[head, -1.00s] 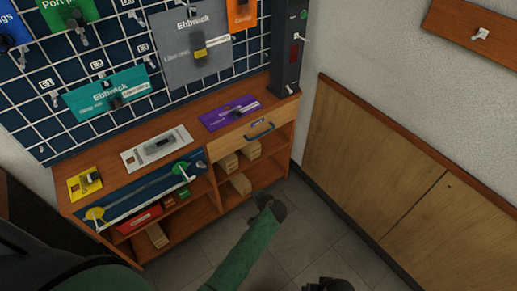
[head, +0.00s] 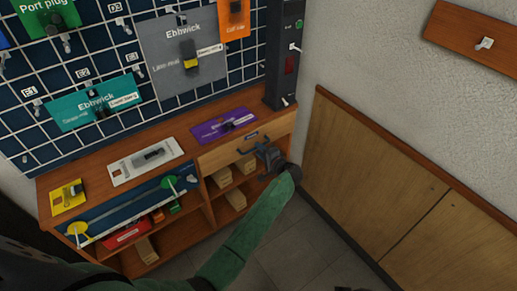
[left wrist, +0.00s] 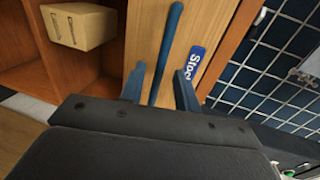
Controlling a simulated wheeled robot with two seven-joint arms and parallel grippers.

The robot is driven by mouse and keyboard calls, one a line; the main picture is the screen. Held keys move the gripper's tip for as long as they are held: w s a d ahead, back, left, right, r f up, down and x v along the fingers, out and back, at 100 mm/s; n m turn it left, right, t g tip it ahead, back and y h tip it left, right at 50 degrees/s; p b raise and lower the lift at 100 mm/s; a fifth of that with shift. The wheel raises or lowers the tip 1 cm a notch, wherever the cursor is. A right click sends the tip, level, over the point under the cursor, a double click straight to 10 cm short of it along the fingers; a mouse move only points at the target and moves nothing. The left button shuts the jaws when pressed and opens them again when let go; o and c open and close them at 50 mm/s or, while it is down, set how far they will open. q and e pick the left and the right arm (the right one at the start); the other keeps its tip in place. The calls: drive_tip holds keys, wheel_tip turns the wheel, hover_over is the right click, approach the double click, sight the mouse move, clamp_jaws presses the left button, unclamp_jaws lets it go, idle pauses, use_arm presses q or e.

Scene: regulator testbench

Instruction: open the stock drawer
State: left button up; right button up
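The stock drawer (head: 222,155) has a light wood front under the right part of the bench top and looks shut. My left gripper (head: 262,154) is at the handle in the head view. In the left wrist view its two fingers (left wrist: 160,86) are apart, one on each side of the bar. I see no finger closed on the bar; contact is unclear. My right gripper is not clearly in view.
Open shelves with cardboard boxes (head: 222,177) lie below the drawer. The floor (head: 290,240) in front is clear.

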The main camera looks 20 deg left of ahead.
use_arm(q)
drive_tip(key=shift+x, duration=0.75)
use_arm(e)
drive_tip(key=shift+s+d+r, duration=0.15)
drive_tip(key=shift+d+r, duration=0.05)
use_arm(q)
drive_tip(key=shift+f, duration=0.1)
drive_tip(key=shift+s, duration=0.1)
clamp_jaws()
